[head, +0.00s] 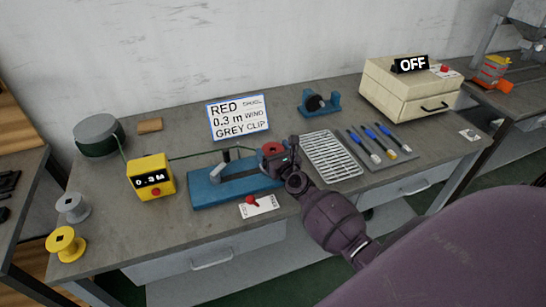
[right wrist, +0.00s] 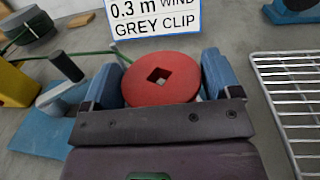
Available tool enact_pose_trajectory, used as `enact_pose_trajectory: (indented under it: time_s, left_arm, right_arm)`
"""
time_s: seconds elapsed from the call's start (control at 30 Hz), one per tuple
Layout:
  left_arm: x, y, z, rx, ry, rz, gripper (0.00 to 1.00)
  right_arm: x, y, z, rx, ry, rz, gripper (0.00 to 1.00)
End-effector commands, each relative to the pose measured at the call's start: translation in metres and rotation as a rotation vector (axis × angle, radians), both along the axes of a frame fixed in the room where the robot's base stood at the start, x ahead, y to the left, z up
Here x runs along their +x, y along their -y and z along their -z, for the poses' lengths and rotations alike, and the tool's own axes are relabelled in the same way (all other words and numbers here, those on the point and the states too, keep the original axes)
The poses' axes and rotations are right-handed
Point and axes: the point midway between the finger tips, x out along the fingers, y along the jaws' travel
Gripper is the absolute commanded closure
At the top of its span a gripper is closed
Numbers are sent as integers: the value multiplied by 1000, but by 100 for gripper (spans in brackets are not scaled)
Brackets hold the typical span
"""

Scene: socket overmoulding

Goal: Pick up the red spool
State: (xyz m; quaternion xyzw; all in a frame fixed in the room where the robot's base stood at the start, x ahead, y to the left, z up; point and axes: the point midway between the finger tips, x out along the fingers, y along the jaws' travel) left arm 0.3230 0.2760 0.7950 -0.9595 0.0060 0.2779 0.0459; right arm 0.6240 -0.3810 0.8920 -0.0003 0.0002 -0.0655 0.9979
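The red spool (head: 271,148) is at the right end of the blue winding fixture (head: 225,189) on the bench. In the right wrist view the red spool (right wrist: 162,79) shows its round top with a square hole. My right gripper (right wrist: 163,83) has one blue finger on each side of the spool, very close to its rim. Whether the fingers press on it I cannot tell. In the head view my right gripper (head: 280,157) is at the fixture's right end and partly hides the spool's surroundings. My left gripper is not in view.
A yellow counter box (head: 151,178) stands left of the fixture, with a green cable running past it. A wire rack (head: 332,155) and a tool tray (head: 391,157) lie to the right. Grey (head: 73,207) and yellow (head: 66,244) spools stand at the front left. A sign (head: 238,117) stands behind.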

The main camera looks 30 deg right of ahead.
Motion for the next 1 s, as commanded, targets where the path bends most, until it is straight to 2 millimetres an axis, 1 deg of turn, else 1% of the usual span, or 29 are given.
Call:
enact_pose_trajectory:
  time_s: [0.03, 0.17, 0.2, 0.4, 0.53, 0.67, 0.9, 1.0]
  left_arm:
    - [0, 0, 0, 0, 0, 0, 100]
    - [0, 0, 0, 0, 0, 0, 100]
    - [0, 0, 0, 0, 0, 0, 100]
    - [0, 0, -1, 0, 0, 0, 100]
    - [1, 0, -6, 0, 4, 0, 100]
    - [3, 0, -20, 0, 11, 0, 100]
    - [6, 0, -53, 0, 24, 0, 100]
    - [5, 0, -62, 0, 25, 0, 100]
  right_arm:
    - [0, 0, 0, 0, 0, 0, 24]
    - [0, 0, 0, 0, 0, 0, 44]
    - [0, 0, 0, 0, 0, 0, 46]
    - [0, 0, -1, 1, 0, 0, 47]
    - [0, 0, -8, 3, 2, 1, 47]
    - [0, 0, -25, 4, 5, 1, 47]
    - [0, -1, -61, 4, 3, 1, 47]
    - [0, -1, -74, 4, 3, 1, 47]
